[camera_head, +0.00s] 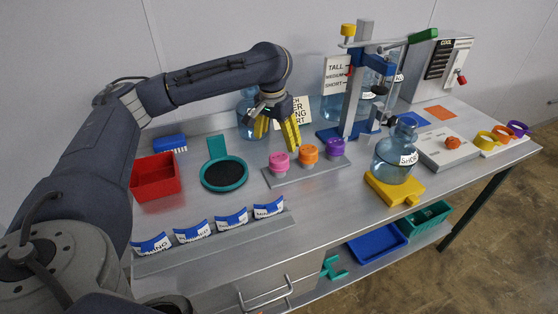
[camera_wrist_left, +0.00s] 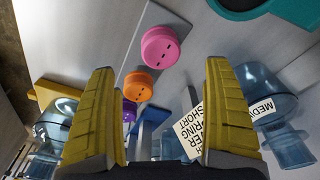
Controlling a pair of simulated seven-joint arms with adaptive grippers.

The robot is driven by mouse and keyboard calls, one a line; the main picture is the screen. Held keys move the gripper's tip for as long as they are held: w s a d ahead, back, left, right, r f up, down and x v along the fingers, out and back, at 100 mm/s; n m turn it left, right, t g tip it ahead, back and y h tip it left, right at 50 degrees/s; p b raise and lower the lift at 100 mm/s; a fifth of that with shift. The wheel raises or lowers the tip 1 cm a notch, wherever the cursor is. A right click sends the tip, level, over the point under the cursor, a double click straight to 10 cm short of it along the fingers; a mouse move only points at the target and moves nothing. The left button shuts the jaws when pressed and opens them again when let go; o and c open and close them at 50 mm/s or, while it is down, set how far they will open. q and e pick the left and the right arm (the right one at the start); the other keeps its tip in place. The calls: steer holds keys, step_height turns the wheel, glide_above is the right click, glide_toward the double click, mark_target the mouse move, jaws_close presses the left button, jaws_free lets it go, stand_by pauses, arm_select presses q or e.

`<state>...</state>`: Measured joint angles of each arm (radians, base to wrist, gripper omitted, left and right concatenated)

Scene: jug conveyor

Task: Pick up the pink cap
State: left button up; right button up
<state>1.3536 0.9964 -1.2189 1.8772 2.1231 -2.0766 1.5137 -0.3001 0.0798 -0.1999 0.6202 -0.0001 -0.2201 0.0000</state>
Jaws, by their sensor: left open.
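The pink cap (camera_head: 279,162) stands at the left end of a grey strip holder (camera_head: 314,172), beside the orange cap (camera_head: 308,153) and the purple cap (camera_head: 336,147). My left gripper (camera_head: 277,138) is open and empty, above and slightly behind the pink cap, with yellow fingers pointing down. In the left wrist view the pink cap (camera_wrist_left: 160,47) lies beyond the fingertips, between their lines. The orange cap (camera_wrist_left: 138,86) is nearer the left finger, and the purple cap (camera_wrist_left: 129,110) is partly hidden by it. My right gripper does not show.
A blue jug (camera_head: 250,116) and a label sign stand behind the gripper. A teal round pad (camera_head: 224,174) and red bin (camera_head: 155,178) lie left. A jug labelled SHORT (camera_head: 394,158) stands on a yellow base (camera_head: 394,189) at right.

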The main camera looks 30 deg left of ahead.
mark_target(279, 157)
arm_select(q)
steer(key=shift+w+f, duration=0.2)
steer(key=shift+f, duration=1.3)
steer(key=shift+w+f, duration=0.15)
steer(key=shift+f, duration=1.35)
steer(key=shift+w+f, duration=0.2)
steer(key=shift+f, duration=1.3)
steer(key=shift+c, duration=0.3)
steer(key=c, duration=0.9)
